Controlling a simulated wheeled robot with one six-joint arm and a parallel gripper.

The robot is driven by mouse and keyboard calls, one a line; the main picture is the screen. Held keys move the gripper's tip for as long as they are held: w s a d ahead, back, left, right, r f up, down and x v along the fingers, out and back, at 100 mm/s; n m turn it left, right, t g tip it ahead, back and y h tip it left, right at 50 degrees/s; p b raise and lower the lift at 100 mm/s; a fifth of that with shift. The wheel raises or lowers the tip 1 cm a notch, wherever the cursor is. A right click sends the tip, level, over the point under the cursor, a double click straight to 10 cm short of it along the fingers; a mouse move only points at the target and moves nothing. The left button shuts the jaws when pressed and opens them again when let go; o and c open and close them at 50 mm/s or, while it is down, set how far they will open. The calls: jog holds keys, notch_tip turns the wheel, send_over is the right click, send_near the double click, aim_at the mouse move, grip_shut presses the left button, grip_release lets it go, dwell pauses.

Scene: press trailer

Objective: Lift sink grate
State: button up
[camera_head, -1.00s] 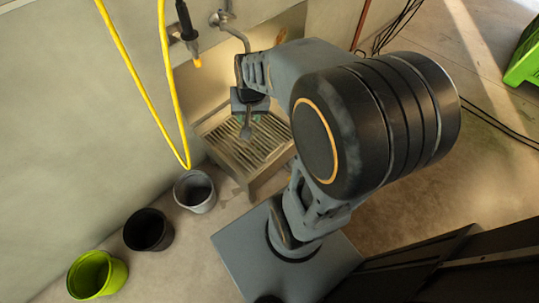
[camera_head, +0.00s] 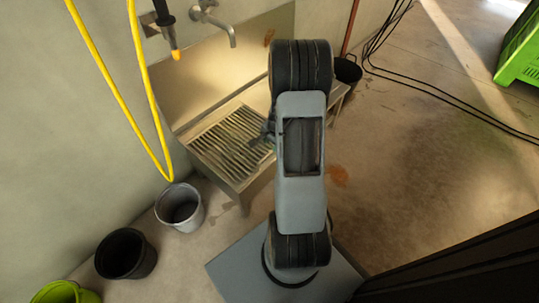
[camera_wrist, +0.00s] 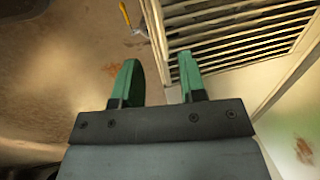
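The sink grate (camera_head: 232,140) is a set of parallel metal slats lying flat in the top of the metal sink (camera_head: 238,186) against the wall. It also shows in the wrist view (camera_wrist: 235,32) at the upper right. My gripper (camera_wrist: 158,78) shows in the wrist view with its two green fingers apart and nothing between them. The right finger lies in front of the grate's near end in that view; I cannot tell whether it touches. In the head view my arm hides most of the gripper and the sink's right part.
A tap (camera_head: 222,24) and a black hose nozzle (camera_head: 166,28) hang on the wall above the sink. A yellow hose (camera_head: 146,100) loops down at the left. Grey (camera_head: 180,207) and black (camera_head: 126,254) buckets stand on the floor. Open floor (camera_head: 430,150) lies to the right.

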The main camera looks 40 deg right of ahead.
aim_at(269, 153)
jog(key=f+b, duration=0.1)
jog(key=f, duration=0.2)
jog(key=w+f+b, duration=0.1)
jog(key=f, duration=0.2)
jog(key=shift+w+a+f, duration=0.15)
jog(key=shift+f, duration=0.25)
jog(key=shift+c, duration=0.2)
grip_shut()
